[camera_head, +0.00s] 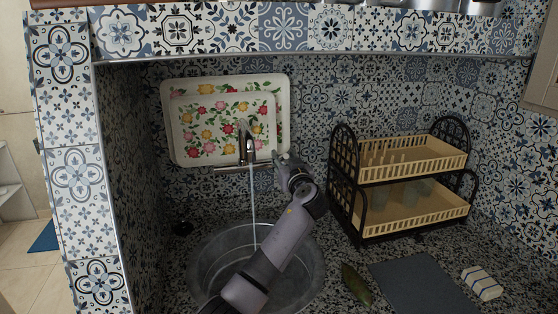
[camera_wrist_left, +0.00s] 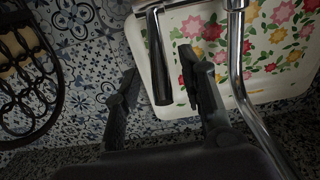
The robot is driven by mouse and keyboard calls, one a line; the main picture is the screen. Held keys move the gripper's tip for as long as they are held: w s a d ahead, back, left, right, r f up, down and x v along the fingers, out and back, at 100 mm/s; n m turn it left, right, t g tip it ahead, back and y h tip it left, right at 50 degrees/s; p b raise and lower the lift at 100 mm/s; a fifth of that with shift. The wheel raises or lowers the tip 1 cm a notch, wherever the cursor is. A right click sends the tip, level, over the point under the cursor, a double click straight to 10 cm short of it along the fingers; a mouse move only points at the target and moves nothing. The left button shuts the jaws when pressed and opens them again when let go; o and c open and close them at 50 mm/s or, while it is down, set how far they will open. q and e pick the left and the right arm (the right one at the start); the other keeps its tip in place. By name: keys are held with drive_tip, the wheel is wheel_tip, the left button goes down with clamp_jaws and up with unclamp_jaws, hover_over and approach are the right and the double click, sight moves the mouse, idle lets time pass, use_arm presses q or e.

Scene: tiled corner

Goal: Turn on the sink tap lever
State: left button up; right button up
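The chrome tap (camera_head: 247,142) is on the wall above the round metal sink (camera_head: 205,262). A thin stream of water (camera_head: 253,205) runs from its spout into the basin. In the left wrist view, the tap lever (camera_wrist_left: 157,50) is a dark metal bar, with the curved spout (camera_wrist_left: 238,75) to its right. My left gripper (camera_head: 283,160) is just right of the tap in the head view. In the left wrist view its fingers (camera_wrist_left: 160,72) are spread, one on either side of the lever; contact cannot be told. My right gripper is not in view.
Floral trays (camera_head: 181,88) lean on the wall behind the tap. A two-tier dish rack (camera_head: 400,228) stands to the right. A dark mat (camera_head: 420,285), a striped sponge (camera_head: 481,283) and a green object (camera_head: 356,284) lie on the counter. A tiled wall bounds the left.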

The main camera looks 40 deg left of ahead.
use_arm(q)
drive_tip(key=v, duration=0.7)
idle(0.6)
